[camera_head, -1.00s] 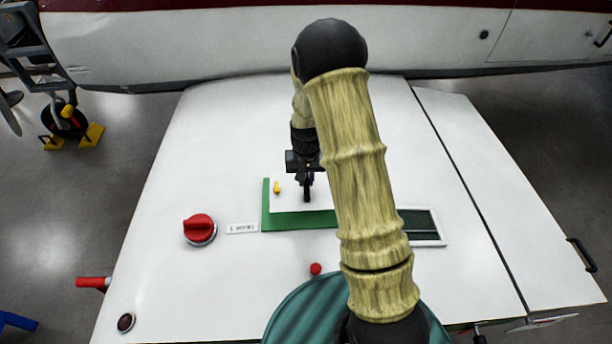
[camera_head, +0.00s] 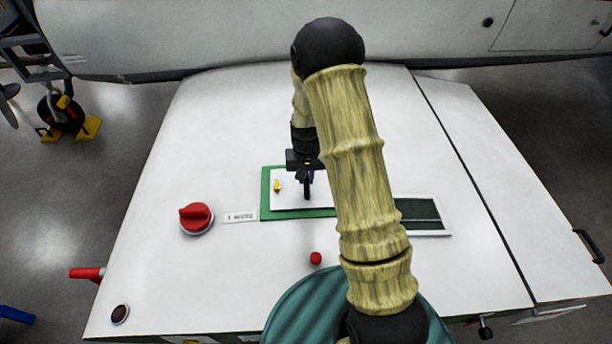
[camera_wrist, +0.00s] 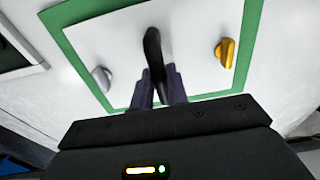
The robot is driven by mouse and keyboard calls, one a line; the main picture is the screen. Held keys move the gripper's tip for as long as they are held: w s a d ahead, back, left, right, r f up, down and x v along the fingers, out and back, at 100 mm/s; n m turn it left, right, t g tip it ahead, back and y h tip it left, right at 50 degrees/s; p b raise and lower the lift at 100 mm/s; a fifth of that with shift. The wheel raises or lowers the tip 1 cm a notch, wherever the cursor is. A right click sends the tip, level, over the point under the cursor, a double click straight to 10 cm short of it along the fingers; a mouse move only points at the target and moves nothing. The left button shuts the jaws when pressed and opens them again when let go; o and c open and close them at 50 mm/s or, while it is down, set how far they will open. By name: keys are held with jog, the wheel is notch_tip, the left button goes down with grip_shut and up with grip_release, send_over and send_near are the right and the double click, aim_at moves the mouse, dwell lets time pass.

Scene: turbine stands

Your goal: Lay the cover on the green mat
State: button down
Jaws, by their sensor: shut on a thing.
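The cover (camera_head: 287,201) is a white flat panel with a dark upright handle, a yellow knob (camera_head: 278,186) and a grey knob (camera_wrist: 102,78). My gripper (camera_head: 307,188) is shut on the dark handle (camera_wrist: 153,50) at the middle of the cover. The green mat (camera_head: 265,200) lies under the cover. In the wrist view the mat's green border (camera_wrist: 247,50) shows along several sides of the cover (camera_wrist: 195,45). I cannot tell whether the cover touches the mat. My arm hides the right part of both in the head view.
A big red knob (camera_head: 196,217) and a small label (camera_head: 240,217) are left of the mat. A small red ball or button (camera_head: 316,258) is in front. A framed dark green panel (camera_head: 420,214) is at right. The white surface behind is clear.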

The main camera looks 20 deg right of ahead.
jog(key=shift+f, duration=0.25)
jog(key=c, duration=1.1)
grip_release()
jog(key=shift+c, duration=0.2)
jog(key=shift+r+p, duration=2.2)
jog(key=shift+r, duration=1.35)
jog(key=shift+s, duration=0.1)
